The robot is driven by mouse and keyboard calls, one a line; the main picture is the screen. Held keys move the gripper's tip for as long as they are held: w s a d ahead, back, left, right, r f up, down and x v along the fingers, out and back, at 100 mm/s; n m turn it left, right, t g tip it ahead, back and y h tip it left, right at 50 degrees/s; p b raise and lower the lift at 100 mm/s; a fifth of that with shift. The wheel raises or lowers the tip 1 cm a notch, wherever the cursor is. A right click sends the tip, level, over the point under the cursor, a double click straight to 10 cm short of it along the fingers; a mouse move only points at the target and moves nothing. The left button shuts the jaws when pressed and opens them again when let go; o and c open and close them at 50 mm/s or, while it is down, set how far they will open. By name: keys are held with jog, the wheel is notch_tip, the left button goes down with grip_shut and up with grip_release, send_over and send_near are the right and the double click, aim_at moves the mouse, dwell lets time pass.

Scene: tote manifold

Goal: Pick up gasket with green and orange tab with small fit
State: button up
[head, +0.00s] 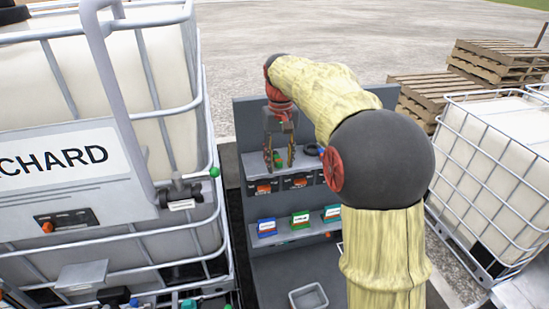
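My gripper (279,162) points down in front of the upper shelf of a grey rack, with its two fingers apart. A small green piece (279,158) shows between the fingers. It may be a gasket's tab, but the fingers partly hide it, and I cannot tell whether they touch it. A dark ring-shaped gasket (312,149) with a bit of blue beside it sits on the same shelf, right of the gripper. No orange tab or size mark can be made out on either piece.
The grey rack's upper shelf (246,166) has orange-marked labels on its front edge. Caged tanks stand left (100,165) and right (495,165); wooden pallets (500,62) lie behind.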

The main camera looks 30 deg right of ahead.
jog(key=c, duration=0.4)
grip_shut()
jog(key=shift+r, duration=0.1)
